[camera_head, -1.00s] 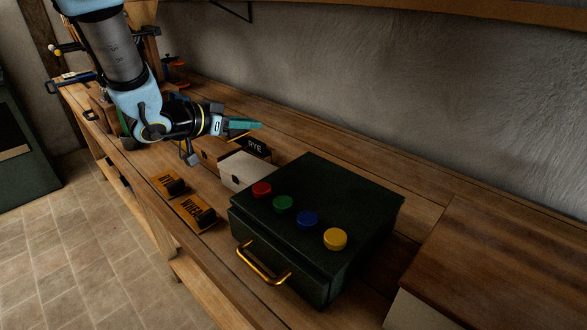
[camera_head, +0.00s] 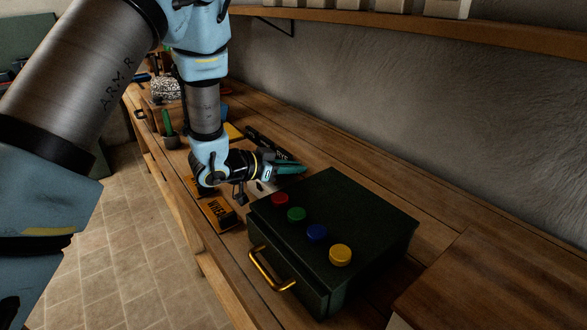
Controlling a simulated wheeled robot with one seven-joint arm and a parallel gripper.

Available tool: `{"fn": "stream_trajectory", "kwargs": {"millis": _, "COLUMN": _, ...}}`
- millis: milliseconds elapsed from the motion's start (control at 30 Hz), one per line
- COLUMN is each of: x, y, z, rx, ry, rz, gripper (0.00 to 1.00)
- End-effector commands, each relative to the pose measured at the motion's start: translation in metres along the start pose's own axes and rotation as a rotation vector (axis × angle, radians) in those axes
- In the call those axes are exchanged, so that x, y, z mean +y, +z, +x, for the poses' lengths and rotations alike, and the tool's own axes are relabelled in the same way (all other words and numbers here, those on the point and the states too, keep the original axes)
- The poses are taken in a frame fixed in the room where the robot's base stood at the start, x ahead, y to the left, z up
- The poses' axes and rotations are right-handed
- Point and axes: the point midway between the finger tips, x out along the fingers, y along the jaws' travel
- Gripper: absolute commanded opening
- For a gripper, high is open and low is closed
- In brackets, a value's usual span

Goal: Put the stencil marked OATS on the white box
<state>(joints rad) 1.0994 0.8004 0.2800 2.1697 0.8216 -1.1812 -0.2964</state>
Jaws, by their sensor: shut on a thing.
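The white box (camera_head: 259,188) shows only as a small pale patch behind the green case, mostly hidden by my gripper and wrist. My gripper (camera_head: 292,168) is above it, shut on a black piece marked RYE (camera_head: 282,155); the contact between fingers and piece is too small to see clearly. An orange stencil with a black handle (camera_head: 194,183), probably OATS, lies on the bench left of the box, largely covered by my wrist. The orange stencil marked WHEAT (camera_head: 215,213) lies in front of it, near the bench's front edge.
A dark green case (camera_head: 372,222) with red, green, blue and yellow knobs and a brass handle stands right of the box. A wooden-topped block (camera_head: 480,270) is at the right.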

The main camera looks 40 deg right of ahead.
Motion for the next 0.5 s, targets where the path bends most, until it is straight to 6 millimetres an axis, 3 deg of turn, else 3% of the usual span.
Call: {"fn": "stream_trajectory", "kwargs": {"millis": 500, "x": -0.0002, "y": 0.0138, "z": 0.0057, "rx": 0.002, "ry": -0.001, "rz": 0.001, "gripper": 0.0}}
